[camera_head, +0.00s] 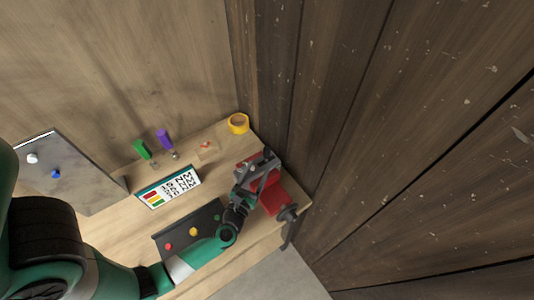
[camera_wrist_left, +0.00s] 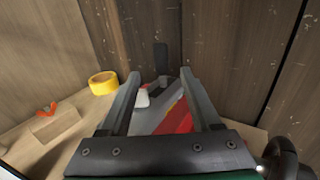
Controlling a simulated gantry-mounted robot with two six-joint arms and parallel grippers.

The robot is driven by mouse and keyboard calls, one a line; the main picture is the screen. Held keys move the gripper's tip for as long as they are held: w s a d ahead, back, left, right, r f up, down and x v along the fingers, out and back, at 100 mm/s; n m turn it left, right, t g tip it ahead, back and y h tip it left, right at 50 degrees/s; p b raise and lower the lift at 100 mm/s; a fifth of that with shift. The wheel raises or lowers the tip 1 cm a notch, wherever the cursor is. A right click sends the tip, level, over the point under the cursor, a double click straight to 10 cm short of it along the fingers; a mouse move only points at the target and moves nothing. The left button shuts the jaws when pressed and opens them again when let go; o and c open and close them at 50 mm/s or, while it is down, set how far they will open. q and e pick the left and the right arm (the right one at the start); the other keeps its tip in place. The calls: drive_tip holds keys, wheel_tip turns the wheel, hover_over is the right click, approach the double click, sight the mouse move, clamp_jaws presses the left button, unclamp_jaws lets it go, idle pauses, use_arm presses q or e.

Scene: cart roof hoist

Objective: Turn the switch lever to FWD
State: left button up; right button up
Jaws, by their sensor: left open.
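A dark upright lever (camera_wrist_left: 161,57) stands beyond my fingertips in the wrist view, against the plank wall. It appears to rise from a red and grey device (camera_wrist_left: 181,122), which sits at the bench's far corner. The device's red body also shows in the head view (camera_head: 273,202). My left gripper (camera_head: 262,168) is over this device in the head view. In the wrist view the left gripper (camera_wrist_left: 160,76) is open, its two fingers apart on either side of the lever's line. I cannot tell whether they touch it. No FWD marking is readable. My right gripper is not in view.
A yellow tape roll (camera_head: 238,123) lies near the back edge. Green (camera_head: 142,149) and purple (camera_head: 164,138) handled items, a label card (camera_head: 169,187) and a dark panel with coloured knobs (camera_head: 187,231) share the bench. A plank wall (camera_head: 400,140) stands close on the right.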

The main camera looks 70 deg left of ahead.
sight(265, 156)
use_arm(q)
drive_tip(key=x, duration=0.8)
drive_tip(key=shift+w+b, duration=0.15)
drive_tip(key=shift+b, duration=0.15)
clamp_jaws()
idle(0.8)
